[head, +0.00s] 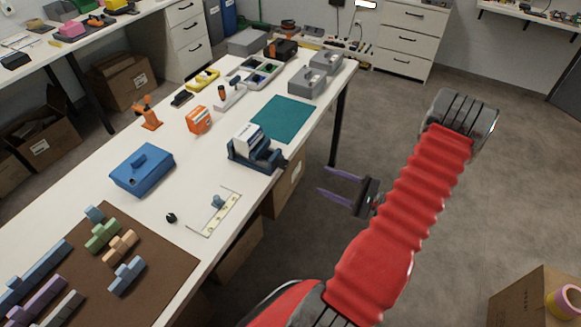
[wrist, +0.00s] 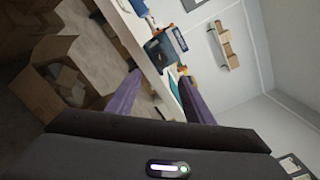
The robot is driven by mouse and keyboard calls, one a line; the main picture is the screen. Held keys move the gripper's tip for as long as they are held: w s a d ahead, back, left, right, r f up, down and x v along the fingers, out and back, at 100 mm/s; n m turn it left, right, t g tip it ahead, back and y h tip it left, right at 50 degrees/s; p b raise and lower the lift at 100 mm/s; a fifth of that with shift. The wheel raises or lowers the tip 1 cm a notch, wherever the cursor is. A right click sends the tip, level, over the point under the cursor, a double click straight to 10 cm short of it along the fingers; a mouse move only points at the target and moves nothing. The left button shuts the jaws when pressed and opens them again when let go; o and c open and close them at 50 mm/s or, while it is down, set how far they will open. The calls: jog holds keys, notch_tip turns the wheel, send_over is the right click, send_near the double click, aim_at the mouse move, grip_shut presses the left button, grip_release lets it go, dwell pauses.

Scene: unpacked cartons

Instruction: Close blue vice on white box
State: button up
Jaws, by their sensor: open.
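The blue vice (head: 254,157) stands near the right edge of the white table. A white box (head: 249,138) sits upright in the vice, between its jaws; I cannot tell whether both jaws touch it. My gripper (head: 339,182) is out past the table's right edge, over the floor, to the right of the vice. Its two purple fingers are apart with nothing between them. The wrist view shows the fingers (wrist: 153,92) spread, with the vice (wrist: 158,50) beyond them, tilted in the picture. The white box is hard to make out there.
On the white table (head: 207,158) are a blue case (head: 143,168), a teal mat (head: 285,119), an orange box (head: 199,120) and grey cases (head: 307,82). Colored blocks lie on a brown mat (head: 165,255). Cardboard boxes stand beneath the table.

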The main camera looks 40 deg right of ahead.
aim_at(287, 166)
dwell(0.4)
jog(key=x, duration=1.3)
jog(key=shift+w+a, duration=0.1)
jog(key=shift+w, duration=0.3)
jog(key=shift+c, duration=0.6)
jog(key=shift+f, duration=0.1)
jog(key=c, duration=0.9)
